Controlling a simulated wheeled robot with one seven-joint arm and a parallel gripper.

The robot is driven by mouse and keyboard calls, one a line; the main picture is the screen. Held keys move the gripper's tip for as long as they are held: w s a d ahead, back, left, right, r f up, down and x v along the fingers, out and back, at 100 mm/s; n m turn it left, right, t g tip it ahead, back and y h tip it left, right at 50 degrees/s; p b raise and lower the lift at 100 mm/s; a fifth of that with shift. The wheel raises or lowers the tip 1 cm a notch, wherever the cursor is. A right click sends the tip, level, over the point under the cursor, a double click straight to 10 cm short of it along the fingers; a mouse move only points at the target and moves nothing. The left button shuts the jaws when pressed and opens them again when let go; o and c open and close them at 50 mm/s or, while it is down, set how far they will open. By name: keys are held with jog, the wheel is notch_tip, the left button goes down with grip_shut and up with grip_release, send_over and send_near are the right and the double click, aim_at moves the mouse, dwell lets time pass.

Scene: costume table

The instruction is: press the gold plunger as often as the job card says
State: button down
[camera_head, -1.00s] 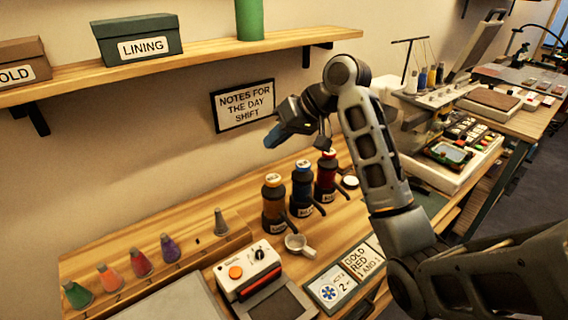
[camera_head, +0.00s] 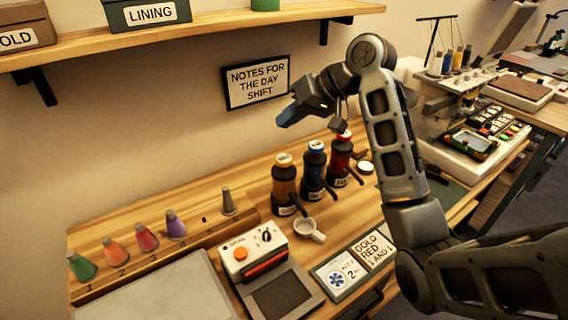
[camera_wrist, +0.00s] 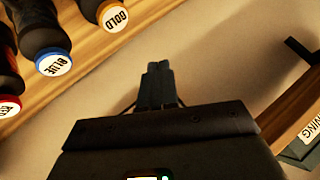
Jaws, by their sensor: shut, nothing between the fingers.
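Three dark pump bottles stand in a row on the wooden table. The gold-topped bottle (camera_head: 285,185) is on the left, the blue one (camera_head: 314,172) in the middle, the red one (camera_head: 341,160) on the right. In the wrist view the gold cap (camera_wrist: 113,17) reads GOLD and the blue cap (camera_wrist: 54,63) reads BLUE. My gripper (camera_head: 288,117) is above and behind the bottles near the wall, apart from them. In the wrist view its fingers (camera_wrist: 157,82) are shut and empty. The job card (camera_head: 373,250) reads GOLD RED and "1 AND 1", next to a card (camera_head: 341,274) reading ACT 2.
A white cup (camera_head: 309,230) stands in front of the gold bottle. A device with an orange button (camera_head: 240,254) and a rack of coloured cones (camera_head: 146,238) lie to the left. The shelf (camera_head: 220,32) and wall sign (camera_head: 256,82) are near my arm.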

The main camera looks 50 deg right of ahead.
jog(key=b, duration=0.4)
send_over(280, 156)
jog(key=s, duration=0.2)
jog(key=f, duration=0.4)
jog(key=shift+d+f, duration=0.35)
jog(key=shift+f+b, duration=0.3)
jog(key=shift+f, duration=0.65)
jog(key=shift+f, duration=0.4)
jog(key=shift+f, duration=0.85)
dwell(1.1)
dwell(0.3)
jog(key=shift+r+p, duration=1.1)
jog(key=shift+r, duration=0.2)
